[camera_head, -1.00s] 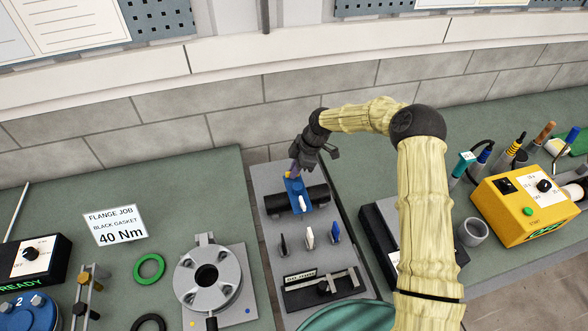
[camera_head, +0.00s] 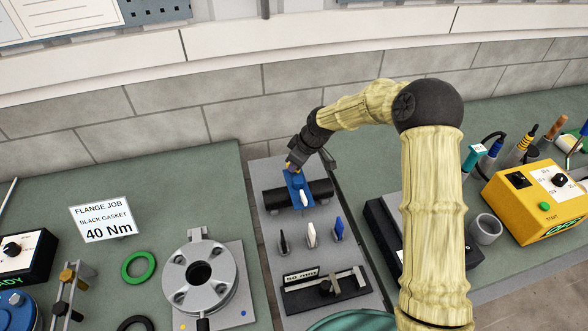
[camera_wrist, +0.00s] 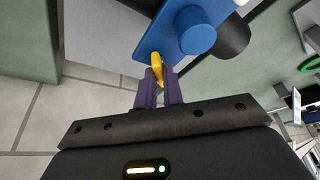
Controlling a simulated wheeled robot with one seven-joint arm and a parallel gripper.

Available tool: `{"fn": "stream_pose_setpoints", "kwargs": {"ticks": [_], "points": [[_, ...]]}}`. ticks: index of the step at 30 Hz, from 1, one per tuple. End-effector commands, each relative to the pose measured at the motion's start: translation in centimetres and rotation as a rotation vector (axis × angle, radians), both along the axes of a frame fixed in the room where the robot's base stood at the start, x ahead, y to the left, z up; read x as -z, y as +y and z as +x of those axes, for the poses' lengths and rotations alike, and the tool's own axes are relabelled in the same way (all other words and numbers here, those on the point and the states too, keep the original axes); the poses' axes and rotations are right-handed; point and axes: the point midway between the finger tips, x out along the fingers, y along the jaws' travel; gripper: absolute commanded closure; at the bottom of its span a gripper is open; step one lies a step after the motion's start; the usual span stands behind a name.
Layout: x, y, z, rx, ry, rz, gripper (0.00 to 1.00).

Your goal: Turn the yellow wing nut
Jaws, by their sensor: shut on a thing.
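The yellow wing nut (camera_wrist: 156,66) shows in the wrist view at the edge of a blue block (camera_wrist: 150,38). The purple fingers of my gripper (camera_wrist: 158,80) are shut on the wing nut. In the head view, my gripper (camera_head: 292,168) reaches down to the far end of the blue block (camera_head: 299,189), where a bit of yellow shows. The blue block sits across a black cylinder (camera_head: 272,200) on a grey plate (camera_head: 262,170). My fingers hide part of the wing nut.
Black, white and blue upright pieces (camera_head: 311,234) stand just in front of the cylinder. A black tray with a gauge (camera_head: 325,289) lies nearer. A round grey flange (camera_head: 200,275) and a green ring (camera_head: 138,267) are left. A yellow box (camera_head: 530,205) and grey cup (camera_head: 486,229) are right.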

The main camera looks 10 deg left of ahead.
Motion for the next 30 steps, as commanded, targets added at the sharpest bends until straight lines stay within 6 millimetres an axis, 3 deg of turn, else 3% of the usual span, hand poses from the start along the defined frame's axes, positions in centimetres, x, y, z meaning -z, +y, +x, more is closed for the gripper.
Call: {"fn": "stream_pose_setpoints", "kwargs": {"ticks": [18, 30], "points": [[0.07, 0.73, -0.46, 0.553, -0.005, 0.001, 1.00], [-0.08, 0.74, -0.50, 0.738, -0.001, 0.001, 1.00]]}}
